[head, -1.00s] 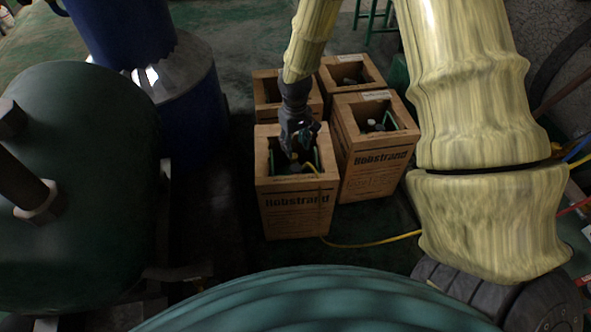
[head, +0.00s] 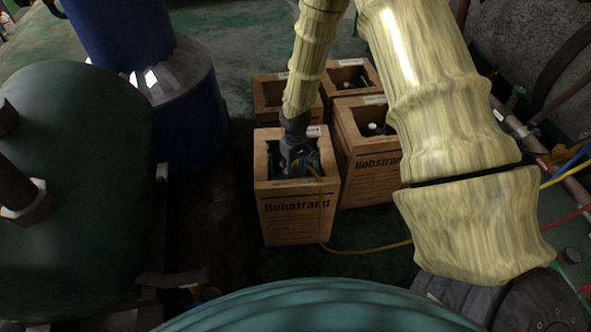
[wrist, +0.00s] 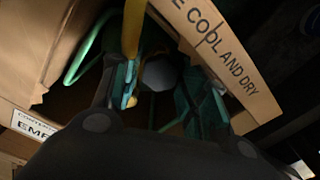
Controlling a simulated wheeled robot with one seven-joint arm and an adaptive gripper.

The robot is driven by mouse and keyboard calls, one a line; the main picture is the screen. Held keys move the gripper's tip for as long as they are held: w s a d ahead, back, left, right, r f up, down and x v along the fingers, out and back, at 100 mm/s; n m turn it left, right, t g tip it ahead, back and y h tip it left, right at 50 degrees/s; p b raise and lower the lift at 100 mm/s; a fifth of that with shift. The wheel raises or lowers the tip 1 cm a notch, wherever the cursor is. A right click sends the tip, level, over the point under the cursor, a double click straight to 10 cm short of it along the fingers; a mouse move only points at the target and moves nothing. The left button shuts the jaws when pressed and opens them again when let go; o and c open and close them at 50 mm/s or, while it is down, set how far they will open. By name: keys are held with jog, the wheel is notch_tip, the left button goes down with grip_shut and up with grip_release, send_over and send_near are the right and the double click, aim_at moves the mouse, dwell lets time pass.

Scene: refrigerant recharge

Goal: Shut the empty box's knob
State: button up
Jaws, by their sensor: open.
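The empty box (head: 292,222) is the front-left brown carton with an open top and a yellow hose at its rim. In the wrist view, its cardboard wall (wrist: 225,62) and a white label (wrist: 33,124) partly reading "EMP" show. A grey, many-sided knob (wrist: 158,73) sits inside the opening. My gripper (head: 297,165) reaches down into the box from above. In the wrist view my gripper (wrist: 163,92) is open, with one finger on each side of the knob. I cannot tell whether either finger touches it. The knob is hidden in the head view.
Several similar cartons stand behind and to the right, including a neighbouring box (head: 365,170). The yellow hose (head: 370,248) runs right along the floor. A blue cylinder (head: 185,110) and a green tank (head: 75,180) stand left. In the wrist view, a yellow hose (wrist: 133,25) passes close to my left finger.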

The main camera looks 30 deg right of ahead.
jog(key=shift+c, duration=0.4)
jog(key=c, duration=0.7)
jog(key=shift+o, duration=0.2)
